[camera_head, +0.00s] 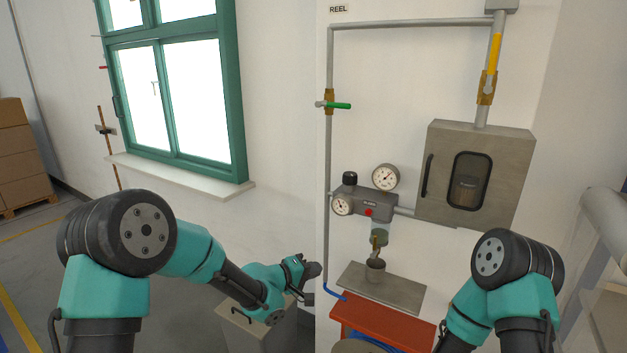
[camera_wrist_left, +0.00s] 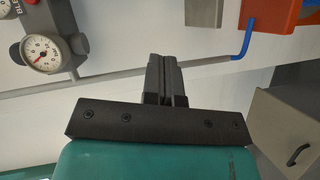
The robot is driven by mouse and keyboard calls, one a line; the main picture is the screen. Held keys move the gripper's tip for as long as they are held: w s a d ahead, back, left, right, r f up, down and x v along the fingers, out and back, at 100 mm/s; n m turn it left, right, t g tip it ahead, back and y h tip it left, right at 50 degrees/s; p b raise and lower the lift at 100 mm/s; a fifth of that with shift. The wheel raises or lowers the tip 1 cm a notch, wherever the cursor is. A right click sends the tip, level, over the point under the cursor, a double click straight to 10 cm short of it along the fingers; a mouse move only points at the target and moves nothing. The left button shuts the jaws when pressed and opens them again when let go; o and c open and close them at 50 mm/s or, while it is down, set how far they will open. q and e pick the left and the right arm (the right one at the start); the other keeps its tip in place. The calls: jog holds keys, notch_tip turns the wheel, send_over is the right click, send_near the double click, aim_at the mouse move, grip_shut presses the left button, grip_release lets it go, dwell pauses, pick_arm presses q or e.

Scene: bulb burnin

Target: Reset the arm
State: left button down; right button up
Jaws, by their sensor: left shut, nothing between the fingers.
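My left arm comes in from the left in the head view, and its gripper (camera_head: 312,270) is beside the white wall panel's left edge, close to the blue pipe (camera_head: 333,291). In the left wrist view the two dark fingers (camera_wrist_left: 166,82) are pressed together with nothing between them. My right arm (camera_head: 505,285) is folded at the lower right of the head view. Its gripper is out of frame.
A regulator with gauges (camera_head: 366,203) and a grey metal box (camera_head: 477,175) are on the panel. A grey cabinet (camera_head: 255,332) stands below my left forearm.

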pick_arm(q)
jog(key=s+a+f+g+y, duration=0.1)
jog(key=s+a+f+y, duration=0.25)
jog(key=a+f, duration=0.5)
jog(key=s+a+f+g+y, duration=0.15)
jog(key=s+a+f, duration=0.35)
jog(key=f, duration=0.6)
jog(key=s+a+f+m+g+y, duration=0.1)
jog(key=s+a+f, duration=0.2)
jog(key=s, duration=0.4)
jog(key=s+a+f+m+g+y, duration=0.1)
jog(key=s+a+f+g, duration=0.1)
jog(key=s+f, duration=0.3)
jog(key=s+a+f+g+y, duration=0.2)
jog(key=s+a, duration=0.3)
jog(key=s, duration=0.6)
jog(key=shift+s+f+m, duration=0.25)
jog(key=shift+f+m, duration=0.15)
jog(key=shift+f, duration=0.5)
